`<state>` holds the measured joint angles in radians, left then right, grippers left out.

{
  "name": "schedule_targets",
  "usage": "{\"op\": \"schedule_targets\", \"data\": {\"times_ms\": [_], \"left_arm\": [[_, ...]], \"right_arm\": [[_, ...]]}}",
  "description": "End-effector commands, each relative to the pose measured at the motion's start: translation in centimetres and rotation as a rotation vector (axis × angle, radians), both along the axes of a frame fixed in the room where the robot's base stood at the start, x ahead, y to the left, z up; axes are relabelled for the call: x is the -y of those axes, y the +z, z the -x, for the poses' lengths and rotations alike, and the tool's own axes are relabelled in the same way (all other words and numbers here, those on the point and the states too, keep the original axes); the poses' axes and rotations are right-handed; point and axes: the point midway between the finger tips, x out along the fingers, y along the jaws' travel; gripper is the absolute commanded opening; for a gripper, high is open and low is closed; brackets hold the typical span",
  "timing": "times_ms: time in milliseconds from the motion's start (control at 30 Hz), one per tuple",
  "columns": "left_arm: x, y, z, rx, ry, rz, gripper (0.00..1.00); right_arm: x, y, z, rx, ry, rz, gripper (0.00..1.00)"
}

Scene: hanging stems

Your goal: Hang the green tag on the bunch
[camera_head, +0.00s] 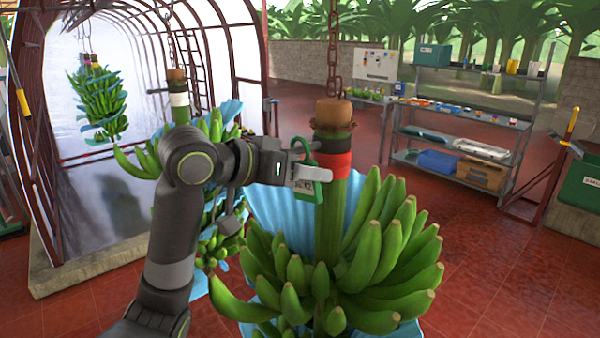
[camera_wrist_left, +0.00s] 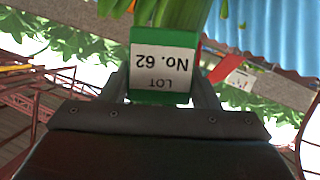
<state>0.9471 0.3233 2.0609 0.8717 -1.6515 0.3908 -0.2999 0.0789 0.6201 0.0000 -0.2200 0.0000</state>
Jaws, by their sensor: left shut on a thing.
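The green tag (camera_head: 308,185) has a white label and a thin green loop at its top. In the left wrist view the tag (camera_wrist_left: 163,66) reads "LOT No. 62" upside down. My left gripper (camera_head: 312,173) is shut on the tag and holds it at the left side of the stem, just below the red band. The bunch (camera_head: 385,250) of green bananas hangs upright from a chain, with black and red bands on its stem (camera_head: 329,215). I cannot tell whether the loop touches or goes around the stem. My right gripper is not in view.
Blue sheeting (camera_head: 268,207) hangs behind the bunch. Other bunches hang behind my left arm and at the far left (camera_head: 98,100). A metal shelf (camera_head: 465,125) with trays stands at the back right.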

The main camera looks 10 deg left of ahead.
Motion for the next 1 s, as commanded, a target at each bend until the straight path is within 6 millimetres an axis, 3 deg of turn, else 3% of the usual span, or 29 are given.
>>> {"op": "schedule_targets", "data": {"times_ms": [1000], "left_arm": [[0.58, -0.68, -0.07, 0.001, 0.000, -0.001, 0.26]], "right_arm": [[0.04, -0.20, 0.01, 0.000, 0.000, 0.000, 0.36]]}}
